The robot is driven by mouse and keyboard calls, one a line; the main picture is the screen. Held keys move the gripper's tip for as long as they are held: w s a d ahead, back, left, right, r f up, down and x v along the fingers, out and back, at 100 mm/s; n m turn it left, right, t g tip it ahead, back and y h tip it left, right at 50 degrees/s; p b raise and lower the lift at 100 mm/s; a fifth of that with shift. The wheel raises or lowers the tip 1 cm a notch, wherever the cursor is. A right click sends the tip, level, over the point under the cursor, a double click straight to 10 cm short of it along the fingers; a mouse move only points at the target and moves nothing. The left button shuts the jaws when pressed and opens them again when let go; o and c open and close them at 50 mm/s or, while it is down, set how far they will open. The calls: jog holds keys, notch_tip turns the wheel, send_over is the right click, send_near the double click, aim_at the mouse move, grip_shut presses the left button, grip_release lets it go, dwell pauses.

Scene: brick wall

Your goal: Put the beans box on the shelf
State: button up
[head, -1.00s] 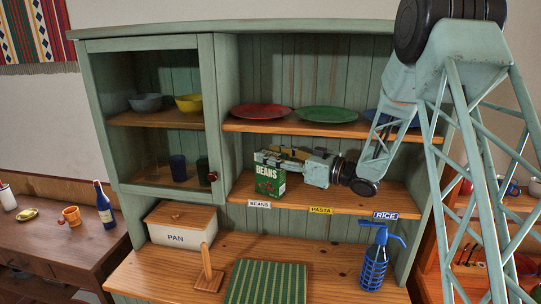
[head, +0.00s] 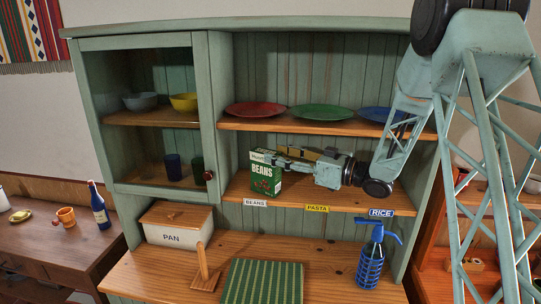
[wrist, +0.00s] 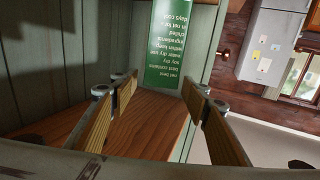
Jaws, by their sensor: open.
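The green and white beans box (head: 265,176) stands upright on the middle wooden shelf, above the BEANS label (head: 255,202) on the shelf edge. The box's far side and back are hidden.
The shelf board (head: 300,192) also has a PASTA label (head: 317,209) and a RICE label (head: 381,213). Red (head: 255,109), green (head: 320,113) and blue plates stand on the shelf above. A cabinet post (head: 220,120) bounds the left. A pan box (head: 176,225) and blue bottle (head: 370,260) stand below.

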jog(key=v, duration=0.7)
jog(key=shift+b, duration=0.45)
dwell(1.9)
